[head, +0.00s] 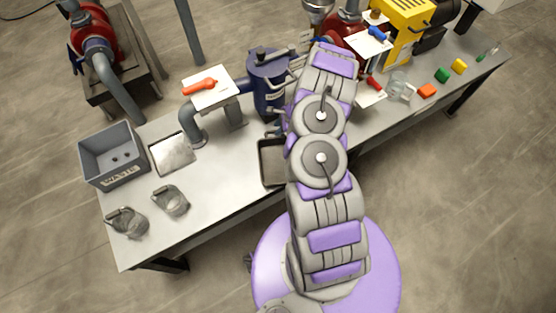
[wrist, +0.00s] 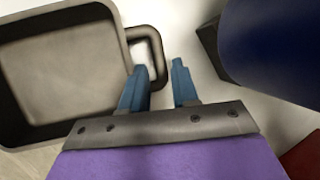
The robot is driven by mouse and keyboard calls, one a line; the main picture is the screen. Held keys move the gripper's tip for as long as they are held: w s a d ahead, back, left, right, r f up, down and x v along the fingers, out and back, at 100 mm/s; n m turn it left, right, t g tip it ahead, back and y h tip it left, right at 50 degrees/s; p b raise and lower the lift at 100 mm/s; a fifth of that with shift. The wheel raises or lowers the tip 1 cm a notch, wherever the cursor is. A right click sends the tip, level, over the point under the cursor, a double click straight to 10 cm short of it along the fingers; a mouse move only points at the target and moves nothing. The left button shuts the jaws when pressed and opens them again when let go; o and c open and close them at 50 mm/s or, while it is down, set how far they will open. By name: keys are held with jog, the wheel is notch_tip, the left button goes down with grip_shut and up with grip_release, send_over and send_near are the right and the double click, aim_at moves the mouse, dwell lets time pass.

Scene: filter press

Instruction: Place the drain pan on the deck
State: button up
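The drain pan (head: 265,162) is a dark grey-brown rectangular tray on the grey bench top (head: 232,152), partly hidden by my arm in the head view. In the wrist view the pan (wrist: 18,110) fills the left side, with a loop handle (wrist: 150,33) on its right side. My gripper (wrist: 160,70) has two blue fingers spread apart with a gap between them. The outer bar of the handle appears between or just beyond the fingertips; contact cannot be told. In the head view my gripper is hidden by my arm. No surface is labelled as the deck.
A dark blue cylinder (wrist: 275,45) stands close to the right of my gripper; it looks like the blue housing (head: 268,85). The bench's front left is mostly clear.

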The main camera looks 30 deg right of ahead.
jog(key=b+x, duration=0.1)
jog(key=x, duration=0.4)
jog(key=shift+a+f, duration=0.1)
jog(key=shift+a, duration=0.05)
jog(key=shift+c, duration=0.2)
grip_shut()
